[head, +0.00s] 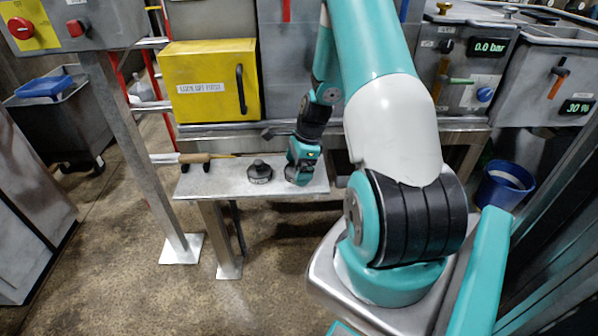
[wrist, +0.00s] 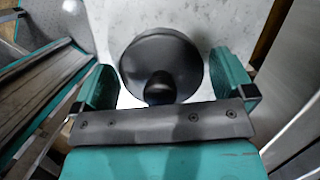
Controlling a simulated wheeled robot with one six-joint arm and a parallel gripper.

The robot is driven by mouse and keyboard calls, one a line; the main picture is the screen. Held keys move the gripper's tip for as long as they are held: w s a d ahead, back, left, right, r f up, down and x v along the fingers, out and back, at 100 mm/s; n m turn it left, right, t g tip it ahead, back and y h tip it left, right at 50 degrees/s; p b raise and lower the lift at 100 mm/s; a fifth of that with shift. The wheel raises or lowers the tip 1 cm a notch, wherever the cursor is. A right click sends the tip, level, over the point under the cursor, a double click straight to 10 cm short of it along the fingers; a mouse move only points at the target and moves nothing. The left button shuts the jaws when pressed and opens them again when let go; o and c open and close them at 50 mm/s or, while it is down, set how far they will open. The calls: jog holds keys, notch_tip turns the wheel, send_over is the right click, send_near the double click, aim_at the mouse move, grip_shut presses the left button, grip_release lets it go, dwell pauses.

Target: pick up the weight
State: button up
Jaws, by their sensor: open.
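The weight (head: 260,174) is a dark round disc with a knob on top. It stands upright on a small grey metal table (head: 308,184). My gripper (head: 298,180) is just to the right of the weight in the head view, low over the table. In the wrist view the weight (wrist: 160,62) lies ahead, with its knob (wrist: 160,88) toward my gripper (wrist: 165,85). The two teal fingers are spread apart, one at each side of the weight in that picture, and nothing is held. Whether the fingers reach down beside the disc cannot be told.
A wooden-handled tool (head: 195,158) rests on the table left of the weight. A yellow box (head: 210,80) with a black handle is behind the table. A grey post (head: 140,150) stands at the left. A blue bucket (head: 505,185) is at the right.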

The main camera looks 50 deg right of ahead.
jog(key=shift+f, duration=0.2)
jog(key=c, duration=1.4)
jog(key=shift+r, duration=0.2)
